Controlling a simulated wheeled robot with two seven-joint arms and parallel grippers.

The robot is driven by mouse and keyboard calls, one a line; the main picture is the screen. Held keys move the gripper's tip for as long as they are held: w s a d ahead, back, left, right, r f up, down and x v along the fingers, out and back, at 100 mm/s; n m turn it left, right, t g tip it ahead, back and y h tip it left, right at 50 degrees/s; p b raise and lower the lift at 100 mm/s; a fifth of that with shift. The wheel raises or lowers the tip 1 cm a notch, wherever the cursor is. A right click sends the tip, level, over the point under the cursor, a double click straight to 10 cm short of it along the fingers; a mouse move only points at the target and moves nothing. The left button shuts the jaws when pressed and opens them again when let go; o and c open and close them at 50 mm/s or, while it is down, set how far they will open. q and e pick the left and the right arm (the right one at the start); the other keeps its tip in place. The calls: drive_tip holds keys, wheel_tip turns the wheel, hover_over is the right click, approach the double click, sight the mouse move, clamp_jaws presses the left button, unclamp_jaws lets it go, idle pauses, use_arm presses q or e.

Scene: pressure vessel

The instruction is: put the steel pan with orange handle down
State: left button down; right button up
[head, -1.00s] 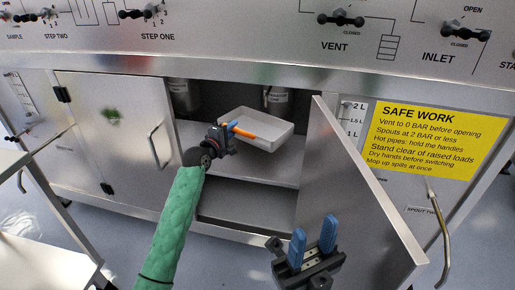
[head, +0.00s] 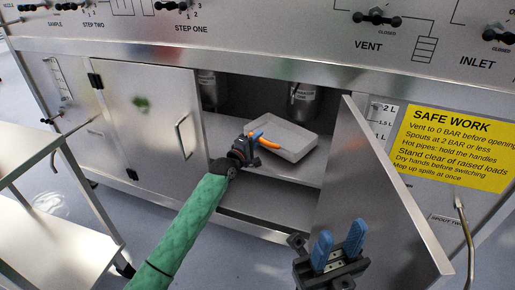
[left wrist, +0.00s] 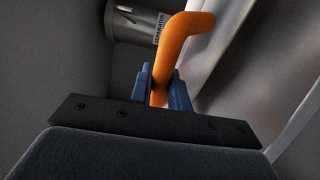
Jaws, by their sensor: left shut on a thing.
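The steel pan (head: 290,137) is a shallow grey tray inside the open cabinet, above or on its shelf; I cannot tell whether it touches. Its orange handle (head: 268,145) points out toward the cabinet opening. My left gripper (head: 253,140) is shut on that handle. In the left wrist view, the bent orange handle (left wrist: 182,36) rises from between the blue fingers (left wrist: 160,92), with the steel pan (left wrist: 235,45) at the right, partly out of frame. My right gripper (head: 338,246) is open and empty, its blue fingers apart in front of the cabinet door.
The open cabinet door (head: 372,195) stands to the right of the opening. Steel canisters (head: 304,101) hang at the back above the shelf (head: 222,133). A closed door (head: 150,115) is at the left. A steel cart (head: 45,215) stands at the lower left.

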use_arm(q)
wheel_tip(320, 180, down, 3)
drive_tip(key=shift+f+b, duration=0.2)
drive_tip(key=shift+b, duration=0.25)
drive_tip(key=c, duration=1.3)
unclamp_jaws()
drive_tip(key=shift+a, duration=0.1)
